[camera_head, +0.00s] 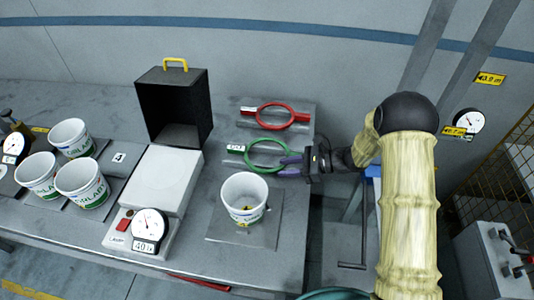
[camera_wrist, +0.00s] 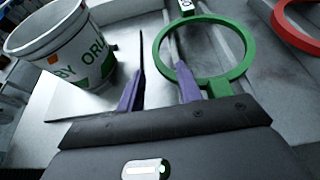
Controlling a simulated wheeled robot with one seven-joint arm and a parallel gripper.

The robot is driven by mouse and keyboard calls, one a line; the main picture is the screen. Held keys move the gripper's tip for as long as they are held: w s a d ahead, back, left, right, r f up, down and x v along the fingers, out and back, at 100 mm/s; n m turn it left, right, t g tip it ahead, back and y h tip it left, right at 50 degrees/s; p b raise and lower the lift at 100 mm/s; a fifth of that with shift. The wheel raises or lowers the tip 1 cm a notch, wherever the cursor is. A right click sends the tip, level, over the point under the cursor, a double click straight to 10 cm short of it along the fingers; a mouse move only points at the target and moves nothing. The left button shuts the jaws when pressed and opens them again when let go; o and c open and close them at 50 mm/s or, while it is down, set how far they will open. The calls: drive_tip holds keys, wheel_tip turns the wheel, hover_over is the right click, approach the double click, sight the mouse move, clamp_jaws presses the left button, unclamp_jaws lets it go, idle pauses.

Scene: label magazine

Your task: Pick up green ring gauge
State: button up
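The green ring gauge (camera_head: 268,141) lies on the grey plate at the right end of the bench, with a white label on its left tab. It also shows in the wrist view (camera_wrist: 247,48), its green handle pointing toward my gripper. My gripper (camera_head: 284,166) is at the ring's right side, low over the bench. In the wrist view its purple fingers (camera_wrist: 157,70) stand apart with nothing seen between them. The right finger overlaps the ring's near-left edge, and the handle is right of that finger. Whether they touch I cannot tell.
A red ring gauge (camera_head: 293,109) lies behind the green one. A white labelled bucket (camera_head: 244,197) stands in front, left of the fingers in the wrist view (camera_wrist: 62,45). A black box (camera_head: 172,105), a scale with a dial (camera_head: 148,228) and several buckets are further left.

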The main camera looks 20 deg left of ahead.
sight(264, 171)
drive_tip(key=shift+s+a, duration=0.2)
drive_tip(key=shift+a, duration=0.05)
drive_tip(key=x, duration=0.1)
drive_tip(key=p+x, duration=0.1)
drive_tip(key=x, duration=0.1)
drive_tip(key=p+x, duration=0.1)
drive_tip(key=shift+s+a+r, duration=0.2)
drive_tip(key=shift+s, duration=0.1)
drive_tip(key=shift+a+f, duration=0.15)
clamp_jaws()
